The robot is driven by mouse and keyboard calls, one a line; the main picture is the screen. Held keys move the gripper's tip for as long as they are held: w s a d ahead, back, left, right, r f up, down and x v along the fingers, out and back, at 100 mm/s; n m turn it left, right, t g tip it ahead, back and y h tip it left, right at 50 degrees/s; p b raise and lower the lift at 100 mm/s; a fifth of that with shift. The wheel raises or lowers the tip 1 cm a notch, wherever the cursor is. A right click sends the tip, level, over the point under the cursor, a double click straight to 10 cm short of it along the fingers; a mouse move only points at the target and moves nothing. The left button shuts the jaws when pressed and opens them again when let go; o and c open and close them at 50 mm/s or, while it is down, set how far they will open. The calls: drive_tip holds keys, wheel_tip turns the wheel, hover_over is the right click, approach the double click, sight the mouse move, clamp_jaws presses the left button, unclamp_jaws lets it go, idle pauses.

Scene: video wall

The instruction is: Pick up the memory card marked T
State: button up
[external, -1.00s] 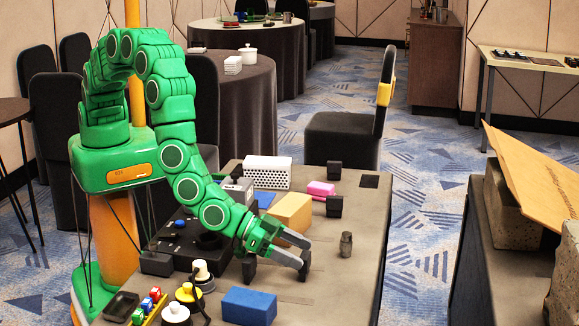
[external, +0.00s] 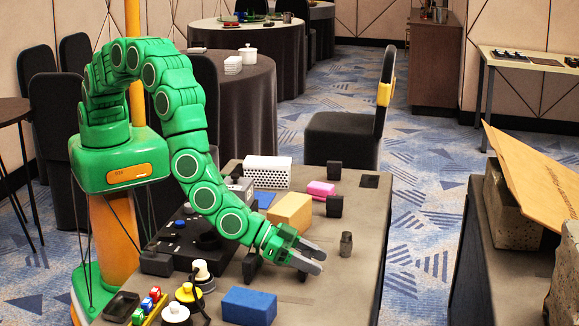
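My gripper (external: 320,262) hangs over the front middle of the grey table, its two grey fingers pointing right and slightly down. The fingertips look apart, with nothing visible between them. A memory card marked T cannot be made out. Several small red, blue and green pieces (external: 147,305) with pale marks stand in a yellow holder at the table's front left, well left of my gripper; their marks are too small to read.
A small dark metal cylinder (external: 346,244) stands just right of my fingertips. A tan block (external: 290,211) lies behind my wrist and a blue block (external: 248,306) in front. A white perforated box (external: 268,171) and a pink item (external: 321,188) are farther back. The front right tabletop is clear.

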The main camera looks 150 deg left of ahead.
drive_tip(key=c, duration=0.4)
drive_tip(key=shift+c, duration=0.2)
drive_tip(key=shift+r, duration=0.45)
drive_tip(key=r, duration=0.3)
drive_tip(key=shift+s+d+r, duration=0.1)
drive_tip(key=shift+s, duration=0.1)
drive_tip(key=s+d+r, duration=0.3)
drive_tip(key=s+r, duration=0.6)
drive_tip(key=s, duration=0.4)
drive_tip(key=shift+d, duration=0.4)
